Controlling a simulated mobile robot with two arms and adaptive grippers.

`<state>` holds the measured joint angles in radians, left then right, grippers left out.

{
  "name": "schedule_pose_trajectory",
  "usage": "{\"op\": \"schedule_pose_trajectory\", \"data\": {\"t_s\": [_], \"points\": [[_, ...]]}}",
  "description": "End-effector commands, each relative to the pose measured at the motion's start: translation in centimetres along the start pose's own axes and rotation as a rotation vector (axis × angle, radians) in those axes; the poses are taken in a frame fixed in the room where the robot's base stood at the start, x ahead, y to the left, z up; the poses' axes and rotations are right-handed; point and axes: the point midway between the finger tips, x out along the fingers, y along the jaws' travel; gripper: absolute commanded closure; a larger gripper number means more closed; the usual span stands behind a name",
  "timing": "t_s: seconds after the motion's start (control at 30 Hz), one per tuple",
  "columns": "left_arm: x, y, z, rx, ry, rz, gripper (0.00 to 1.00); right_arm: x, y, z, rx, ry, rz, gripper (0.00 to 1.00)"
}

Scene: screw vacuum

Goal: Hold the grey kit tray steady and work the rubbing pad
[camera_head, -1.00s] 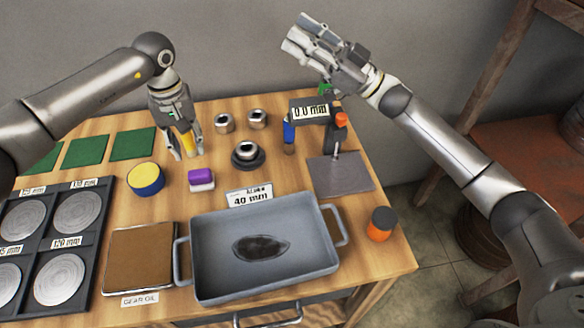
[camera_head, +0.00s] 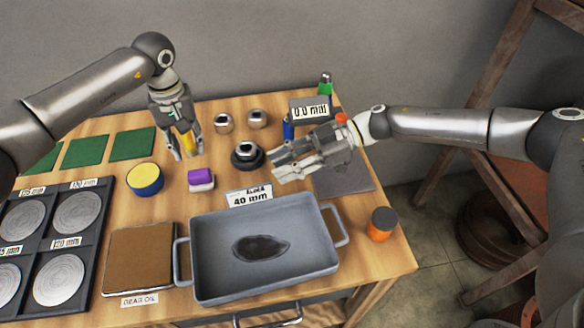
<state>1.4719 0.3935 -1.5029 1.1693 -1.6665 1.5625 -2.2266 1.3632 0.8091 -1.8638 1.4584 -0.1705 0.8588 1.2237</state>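The grey tray (camera_head: 205,285) with two side handles stands at the front middle of the table. A dark oval patch (camera_head: 262,248) lies on its floor. A small purple-and-white block (camera_head: 201,180), which may be the rubbing pad, sits behind the tray's left part. My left gripper (camera_head: 184,153) points down behind this block, its fingers apart. A yellow piece (camera_head: 187,143) shows between or behind them; I cannot tell if it is gripped. My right gripper (camera_head: 274,166) hovers behind the tray, fingers apart and pointing left, with nothing seen between them. Neither gripper touches the tray.
A dark ring with a metal nut (camera_head: 247,154) sits close to the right fingertips. A "40 mm" card (camera_head: 250,196) stands behind the tray. A brown gear oil pan (camera_head: 140,262) is left of it; an orange-black jar (camera_head: 381,224) is right. A display reads 0.0 mm (camera_head: 309,111).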

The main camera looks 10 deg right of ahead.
Motion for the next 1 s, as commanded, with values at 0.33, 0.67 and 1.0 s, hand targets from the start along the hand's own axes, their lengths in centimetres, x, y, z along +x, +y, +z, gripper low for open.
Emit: {"op": "schedule_pose_trajectory", "data": {"t_s": [0.33, 0.67, 1.0], "points": [[0.0, 0.0, 0.0, 0.0, 0.0, 0.0, 0.64, 0.7, -0.9, 1.9, 0.024, -0.056, -0.025, 0.68], [0.0, 0.0, 0.0, 0.0, 0.0, 0.0, 0.64, 6.5, -1.1, 2.2, 0.024, -0.055, -0.026, 0.68], [0.0, 0.0, 0.0, 0.0, 0.0, 0.0, 0.64, 9.9, -1.1, 2.4, 0.023, -0.055, -0.022, 0.68]]}}
